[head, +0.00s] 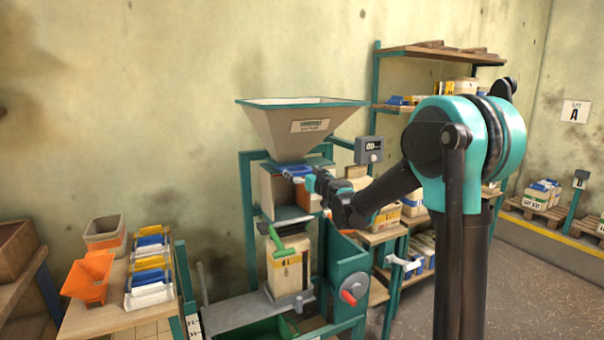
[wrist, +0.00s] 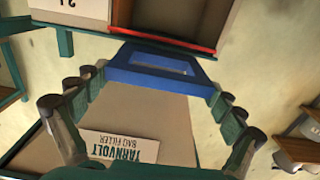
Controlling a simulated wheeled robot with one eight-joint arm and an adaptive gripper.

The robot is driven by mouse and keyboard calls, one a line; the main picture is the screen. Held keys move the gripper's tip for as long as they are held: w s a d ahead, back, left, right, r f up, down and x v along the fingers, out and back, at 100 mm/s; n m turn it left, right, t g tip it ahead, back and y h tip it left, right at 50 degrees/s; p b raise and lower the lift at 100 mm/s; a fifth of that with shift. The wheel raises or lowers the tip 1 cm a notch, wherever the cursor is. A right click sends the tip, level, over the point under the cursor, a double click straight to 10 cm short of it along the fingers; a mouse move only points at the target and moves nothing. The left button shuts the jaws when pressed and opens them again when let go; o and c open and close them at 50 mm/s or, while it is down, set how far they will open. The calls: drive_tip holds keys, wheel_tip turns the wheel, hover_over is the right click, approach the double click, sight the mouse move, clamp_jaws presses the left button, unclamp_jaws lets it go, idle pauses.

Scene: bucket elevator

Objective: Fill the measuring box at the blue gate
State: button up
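The blue gate (head: 297,171) sits under the grey hopper (head: 295,130) of the bag filler. In the wrist view the blue gate (wrist: 150,75) shows as a flat blue frame with a slot. My gripper (head: 312,182) is at the gate; in the wrist view my gripper (wrist: 150,92) is open, with one finger on each side of the blue frame. I cannot tell whether the fingers touch it. A box-like chamber (head: 267,190), which seems to be the measuring box, stands below the gate; its brown inside (wrist: 165,15) and red edge show in the wrist view. Its fill level is unclear.
A bag (head: 285,270) with a green-handled part in front stands below the chamber. A grey display box (head: 369,150) is right of the hopper. A red knob (head: 352,292) sits on the teal frame. A side table (head: 110,320) holds an orange funnel (head: 88,278) and colored packs.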

drive_tip(key=c, duration=0.6)
drive_tip(key=shift+v, duration=2.45)
drive_tip(key=shift+c, duration=0.2)
drive_tip(key=o, duration=1.3)
drive_tip(key=shift+o, duration=0.2)
drive_tip(key=v, duration=1.2)
